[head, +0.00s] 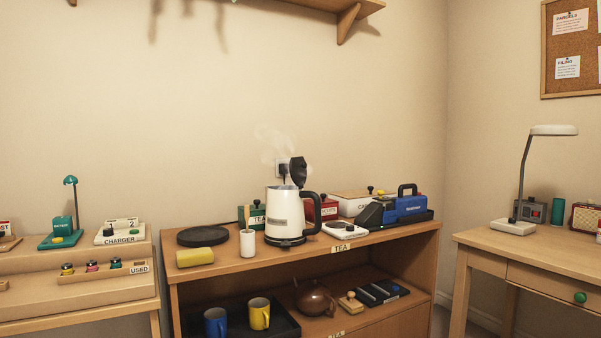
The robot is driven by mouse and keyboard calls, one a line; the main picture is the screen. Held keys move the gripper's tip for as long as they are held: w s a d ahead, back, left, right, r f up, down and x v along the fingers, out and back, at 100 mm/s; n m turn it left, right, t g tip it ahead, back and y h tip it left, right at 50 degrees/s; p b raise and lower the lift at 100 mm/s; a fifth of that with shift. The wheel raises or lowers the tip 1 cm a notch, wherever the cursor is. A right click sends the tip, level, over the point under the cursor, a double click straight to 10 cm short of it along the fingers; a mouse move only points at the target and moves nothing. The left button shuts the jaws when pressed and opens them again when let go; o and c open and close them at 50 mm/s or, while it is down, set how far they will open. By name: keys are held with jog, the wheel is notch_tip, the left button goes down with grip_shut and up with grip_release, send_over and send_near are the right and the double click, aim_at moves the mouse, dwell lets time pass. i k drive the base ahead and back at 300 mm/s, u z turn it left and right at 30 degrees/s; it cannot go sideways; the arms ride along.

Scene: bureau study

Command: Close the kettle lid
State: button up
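A white kettle (285,212) with a black handle on its right side stands upright on the wooden tea shelf. Its black lid (298,171) stands raised, hinged up at the handle side, and steam rises above the kettle. The kettle's black base shows beneath it. My gripper is not in view.
Close to the kettle on the wooden shelf (340,249) are a white cup (247,242), a yellow sponge (202,257), a black round plate (203,236), a green tea tin (257,217), a red tin (329,210) and a blue device (405,207). Air above the kettle is free.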

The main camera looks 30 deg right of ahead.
aim_at(299, 163)
jog(key=u, duration=1.15)
jog(key=i, duration=0.7)
jog(key=z, duration=1.5)
